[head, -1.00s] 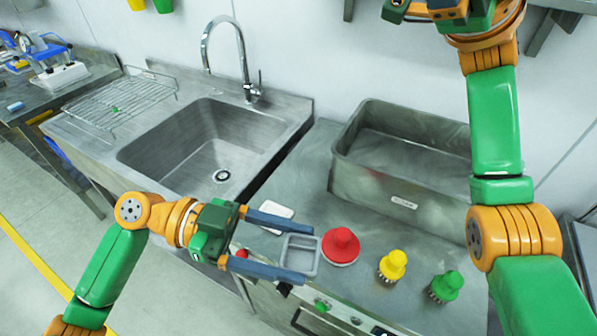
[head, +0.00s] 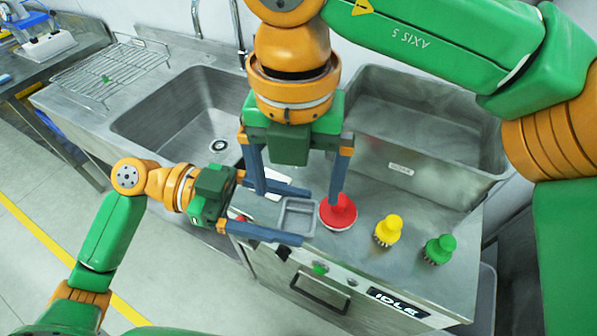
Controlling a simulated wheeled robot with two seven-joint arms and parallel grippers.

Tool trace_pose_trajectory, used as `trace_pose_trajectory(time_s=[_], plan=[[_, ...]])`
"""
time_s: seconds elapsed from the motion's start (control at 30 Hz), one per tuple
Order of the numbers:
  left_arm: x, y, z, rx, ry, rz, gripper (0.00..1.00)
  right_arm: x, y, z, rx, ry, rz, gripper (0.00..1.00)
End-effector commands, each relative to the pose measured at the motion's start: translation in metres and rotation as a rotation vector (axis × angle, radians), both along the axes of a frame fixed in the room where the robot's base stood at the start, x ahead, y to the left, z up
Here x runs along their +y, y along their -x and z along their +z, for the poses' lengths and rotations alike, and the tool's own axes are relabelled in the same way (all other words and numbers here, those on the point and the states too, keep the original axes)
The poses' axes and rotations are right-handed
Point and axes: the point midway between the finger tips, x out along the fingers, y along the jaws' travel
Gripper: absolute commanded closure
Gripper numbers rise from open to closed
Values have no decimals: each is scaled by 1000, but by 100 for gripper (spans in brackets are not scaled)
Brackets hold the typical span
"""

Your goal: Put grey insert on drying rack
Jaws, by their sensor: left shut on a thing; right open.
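The grey insert (head: 296,216) is a small open square tray at the front of the steel counter, left of the red knob-topped piece. My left gripper (head: 304,219) is shut on it, with one finger along its far side and one along its near side. My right gripper (head: 297,197) is open, pointing down above and just behind the insert, with its right fingertip in front of the red piece's top. The drying rack (head: 128,66) is a wire rack on the counter at the far left, beyond the sink.
A sink (head: 185,118) lies between rack and insert, with its tap (head: 236,25) behind. A small green thing (head: 105,79) is on the rack. A deep steel tub (head: 400,165) stands behind the red (head: 340,214), yellow (head: 389,229) and green (head: 439,248) pieces. A white flat item is partly hidden.

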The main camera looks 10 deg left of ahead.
Motion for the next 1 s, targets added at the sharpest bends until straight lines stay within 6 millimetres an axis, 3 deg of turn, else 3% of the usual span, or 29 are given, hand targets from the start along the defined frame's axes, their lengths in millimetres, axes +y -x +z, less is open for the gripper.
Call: trace_pose_trajectory(time_s=[0.2,0.57,0.9,0.93,0.97,1.0], plan=[[0,0,0,0,0,0,82,0,0,-40,2,0,1,3],[0,0,0,0,0,0,82,0,1,-49,3,-3,0,3],[0,0,0,0,1,-1,82,1,1,-48,3,-7,1,92],[0,0,0,0,1,-1,82,2,1,-48,3,-7,1,92],[0,0,0,0,1,-1,23,2,1,-48,3,-8,2,92],[0,0,0,0,1,-1,12,2,1,-48,3,-8,2,92]])
